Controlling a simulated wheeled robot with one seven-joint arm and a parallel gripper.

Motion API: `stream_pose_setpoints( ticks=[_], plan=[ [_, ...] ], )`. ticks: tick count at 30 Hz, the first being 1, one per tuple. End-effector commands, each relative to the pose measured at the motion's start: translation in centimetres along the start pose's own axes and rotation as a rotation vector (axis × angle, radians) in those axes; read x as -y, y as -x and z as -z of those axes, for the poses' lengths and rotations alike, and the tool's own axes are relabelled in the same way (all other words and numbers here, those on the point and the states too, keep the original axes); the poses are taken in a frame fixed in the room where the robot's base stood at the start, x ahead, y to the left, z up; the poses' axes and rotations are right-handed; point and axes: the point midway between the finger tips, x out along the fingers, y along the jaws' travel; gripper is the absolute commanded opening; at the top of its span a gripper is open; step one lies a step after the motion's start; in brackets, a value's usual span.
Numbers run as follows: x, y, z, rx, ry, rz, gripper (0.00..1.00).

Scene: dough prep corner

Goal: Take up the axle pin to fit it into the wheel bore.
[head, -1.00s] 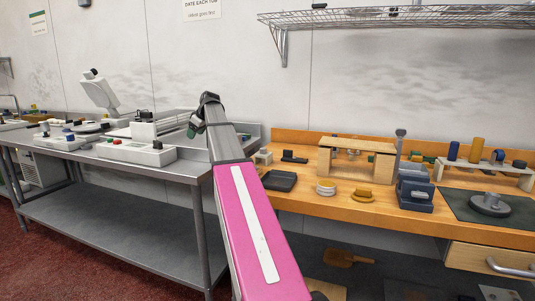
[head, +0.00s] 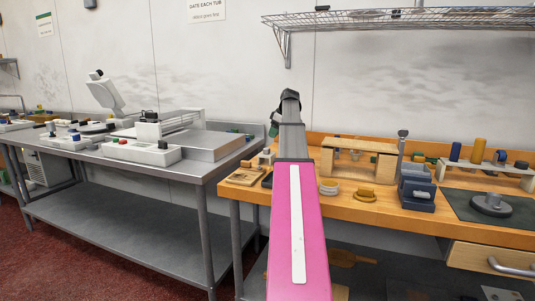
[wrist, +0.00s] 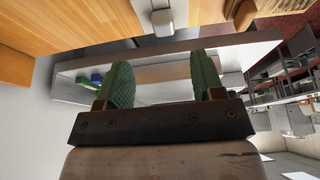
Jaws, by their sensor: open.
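A grey disc with a raised hub, likely the wheel (head: 491,205), lies flat on a dark mat at the right of the wooden bench in the head view. Behind it a pale rack (head: 514,176) holds several upright pegs, among them a blue peg (head: 454,151) and a taller ochre peg (head: 478,151). I cannot tell which is the axle pin. My gripper shows in the wrist view (wrist: 163,82) with its two green ribbed fingers apart and nothing between them. In the head view it is mostly hidden behind my wrist, high and left of the rack.
A wooden frame (head: 358,145) and blue-grey bins (head: 417,190) stand on the bench (head: 391,212) between my arm and the rack. A thin post (head: 402,150) rises beside them. A wire shelf (head: 400,20) hangs above. A steel table (head: 200,168) with scales stands at left.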

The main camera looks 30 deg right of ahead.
Motion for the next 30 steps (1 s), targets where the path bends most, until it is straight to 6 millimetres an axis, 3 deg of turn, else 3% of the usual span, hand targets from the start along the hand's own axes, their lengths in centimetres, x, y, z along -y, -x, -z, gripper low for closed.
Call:
stream_pose_setpoints(
  ticks=[4, 14, 21, 30],
  plan=[
    [0.1, -2.5, 0.0, 0.001, 0.0, 0.002, 0.62],
    [0.3, -5.0, 0.2, 0.0, -0.001, 0.002, 0.62],
    [0.5, -8.3, 0.5, 0.0, -0.001, 0.002, 0.62],
    [0.5, -8.9, 0.5, 0.0, -0.001, 0.0, 0.58]
  ],
)
